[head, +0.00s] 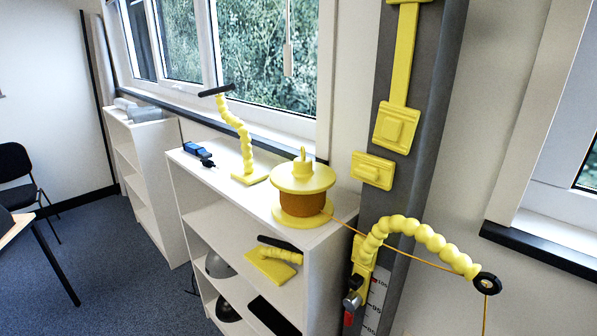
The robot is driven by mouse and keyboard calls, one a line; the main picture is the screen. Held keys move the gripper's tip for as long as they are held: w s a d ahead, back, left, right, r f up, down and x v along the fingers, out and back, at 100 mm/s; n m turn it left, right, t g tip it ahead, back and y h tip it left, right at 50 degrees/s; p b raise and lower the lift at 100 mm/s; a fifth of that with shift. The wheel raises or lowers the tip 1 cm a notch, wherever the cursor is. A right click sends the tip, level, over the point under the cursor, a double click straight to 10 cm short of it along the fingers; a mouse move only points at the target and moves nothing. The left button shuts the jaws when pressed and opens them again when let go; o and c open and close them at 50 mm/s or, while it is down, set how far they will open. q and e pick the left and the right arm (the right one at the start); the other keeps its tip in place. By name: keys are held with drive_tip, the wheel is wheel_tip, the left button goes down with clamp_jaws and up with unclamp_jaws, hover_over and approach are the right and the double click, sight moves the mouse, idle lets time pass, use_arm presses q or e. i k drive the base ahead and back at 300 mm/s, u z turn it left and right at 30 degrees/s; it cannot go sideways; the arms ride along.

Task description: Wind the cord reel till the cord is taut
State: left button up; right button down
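The yellow cord reel (303,180) stands upright on top of the white shelf unit, with a small upright knob (303,156) on its upper disc. Orange cord is wound around its core (301,205). The free cord (345,223) leaves the reel to the right and dips slightly as it passes the yellow beaded arm (405,226). It reaches the black ring (487,284) at that arm's tip, then hangs straight down out of the picture. What hangs on its end is not visible. Neither of my grippers is in view.
The white shelf unit (232,208) stands under the window. On it are another beaded arm (244,145) and a blue device (198,151). A grey post (423,105) with yellow brackets stands right of the reel. Chairs stand at far left; blue floor (128,255) is open.

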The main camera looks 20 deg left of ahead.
sight(302, 184)
drive_tip(key=z, duration=1.2)
drive_tip(key=k, duration=0.7)
drive_tip(key=u, duration=0.4)
